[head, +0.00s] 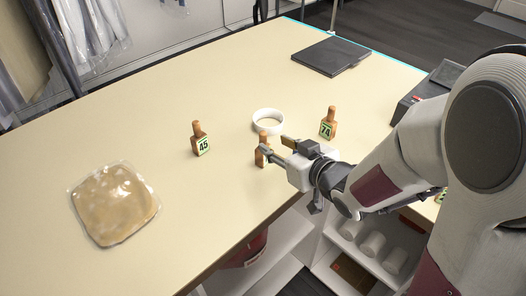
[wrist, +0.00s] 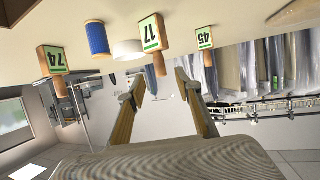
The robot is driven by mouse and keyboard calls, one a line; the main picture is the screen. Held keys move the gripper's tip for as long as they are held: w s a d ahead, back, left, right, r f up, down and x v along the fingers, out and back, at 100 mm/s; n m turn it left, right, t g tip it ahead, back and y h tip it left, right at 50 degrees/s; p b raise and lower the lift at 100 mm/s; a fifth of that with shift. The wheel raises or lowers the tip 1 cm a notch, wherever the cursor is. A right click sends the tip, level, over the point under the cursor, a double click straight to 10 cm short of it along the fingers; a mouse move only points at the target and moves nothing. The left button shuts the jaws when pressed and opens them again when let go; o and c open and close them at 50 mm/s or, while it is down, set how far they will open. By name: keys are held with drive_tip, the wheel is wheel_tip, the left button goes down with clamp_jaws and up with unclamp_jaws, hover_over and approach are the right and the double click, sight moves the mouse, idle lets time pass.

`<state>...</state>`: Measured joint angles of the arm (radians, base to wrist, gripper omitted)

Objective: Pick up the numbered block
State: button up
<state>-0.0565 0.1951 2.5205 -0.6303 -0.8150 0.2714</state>
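Three wooden numbered blocks with knobbed tops and green-edged labels stand on the table. Block 45 (head: 200,144) is left of centre and block 74 (head: 327,128) is behind my gripper. A third block (head: 260,159) is partly hidden by my gripper (head: 273,146). In the wrist view, which is upside down, block 17 (wrist: 152,34) is straight ahead with its knob toward the gap between the fingertips. Block 74 (wrist: 52,59) and block 45 (wrist: 204,38) are to either side. My gripper (wrist: 158,85) is open, fingers apart, with nothing between them.
A blue spool (wrist: 97,39) shows in the wrist view. A clear-wrapped package (head: 114,204) lies at left, a dark flat case (head: 331,56) at the back, and a dark device (head: 428,88) at right. The left table is mostly clear.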

sight(265, 139)
drive_tip(key=shift+x, duration=1.25)
drive_tip(key=shift+w+a+f, duration=0.1)
drive_tip(key=shift+x, duration=2.45)
clamp_jaws()
